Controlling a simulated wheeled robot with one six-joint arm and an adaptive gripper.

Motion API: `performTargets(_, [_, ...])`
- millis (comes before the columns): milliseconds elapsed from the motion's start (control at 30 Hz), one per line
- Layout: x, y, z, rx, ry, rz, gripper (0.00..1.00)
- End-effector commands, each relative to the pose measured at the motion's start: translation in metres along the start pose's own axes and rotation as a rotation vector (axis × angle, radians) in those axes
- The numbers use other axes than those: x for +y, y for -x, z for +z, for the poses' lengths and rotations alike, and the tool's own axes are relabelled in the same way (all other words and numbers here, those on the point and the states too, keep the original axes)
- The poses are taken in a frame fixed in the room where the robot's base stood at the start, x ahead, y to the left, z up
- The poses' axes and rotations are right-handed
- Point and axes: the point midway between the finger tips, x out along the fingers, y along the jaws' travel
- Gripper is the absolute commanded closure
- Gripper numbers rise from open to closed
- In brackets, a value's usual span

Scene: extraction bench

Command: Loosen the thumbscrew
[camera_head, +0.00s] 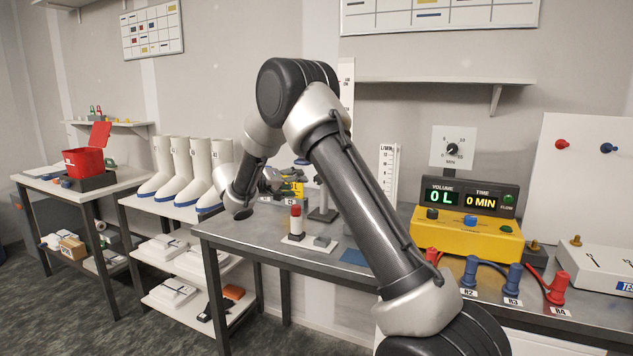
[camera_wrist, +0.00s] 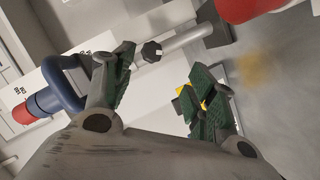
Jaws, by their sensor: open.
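In the wrist view, a small black faceted knob (camera_wrist: 152,51), which looks like the thumbscrew, sits at a grey metal rod (camera_wrist: 188,40). My gripper (camera_wrist: 162,75) is open, with green-padded fingers spread apart. The knob lies just beyond the left fingertip, close to it; I cannot tell whether they touch. Nothing is held between the pads. In the head view my arm reaches over the grey bench toward its left end, near a dark upright stand (camera_head: 322,200). I cannot make out the knob there.
A red-topped white cylinder (camera_head: 296,218) stands on the bench near the stand. A yellow console (camera_head: 465,240) and red and blue connectors lie to the right. White boots (camera_head: 198,180) stand on the left rack. In the wrist view, a blue loop (camera_wrist: 62,90) lies left of the fingers.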

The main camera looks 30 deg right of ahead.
Motion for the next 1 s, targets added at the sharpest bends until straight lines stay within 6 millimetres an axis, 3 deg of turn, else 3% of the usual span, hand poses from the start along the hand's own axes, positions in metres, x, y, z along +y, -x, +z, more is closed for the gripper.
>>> performTargets(300, [0.013,-0.074,-0.009,-0.003,0.001,0.003,0.44])
performTargets(500, [0.013,-0.102,-0.009,-0.002,0.002,0.001,0.44])
performTargets(933, [0.012,-0.112,-0.01,0.0,0.002,0.0,0.44])
performTargets(1000, [0.012,-0.112,-0.01,0.0,0.002,0.0,0.56])
